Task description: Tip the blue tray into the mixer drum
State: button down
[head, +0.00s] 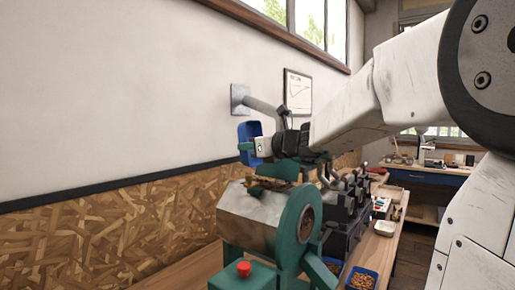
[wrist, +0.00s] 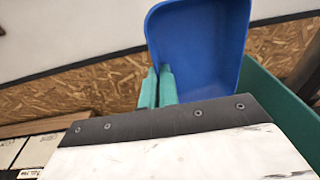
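My gripper (head: 257,147) is shut on the rim of a blue tray (head: 250,131), above the machine. In the wrist view the two green fingers (wrist: 158,88) are close together at the lower left edge of the blue tray (wrist: 203,45). The tray is steeply tilted, and the part of its inside that I see looks empty. The mixer drum (head: 243,217), grey metal with a green end ring and green top opening, stands below the gripper. Brown beans (head: 265,184) show at the top of the drum. How far down they go is hidden.
A red button (head: 244,268) sits on a green box in front of the drum. Blue trays of beans (head: 361,279) and a pale dish (head: 385,228) stand on the bench at right. Dark machinery (head: 345,210) stands behind the drum. The wall is close on the left.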

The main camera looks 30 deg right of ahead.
jog(key=w+a+f+n+g+y, duration=0.2)
jog(key=w+a+n+g, duration=0.1)
jog(key=a, duration=0.1)
jog(key=d+h, duration=0.1)
jog(key=d+m+g+h, duration=0.1)
jog(key=d+m+h, duration=0.1)
jog(key=d, duration=0.1)
jog(key=shift+d+r+g+h, duration=0.1)
jog(key=shift+r+g+h, duration=0.2)
jog(key=shift+r, duration=0.1)
jog(key=shift+d+m+h, duration=0.3)
jog(key=shift+d+g+h, duration=0.1)
jog(key=shift+g+h, duration=0.3)
jog(key=shift+f+g, duration=0.1)
jog(key=shift+g, duration=0.3)
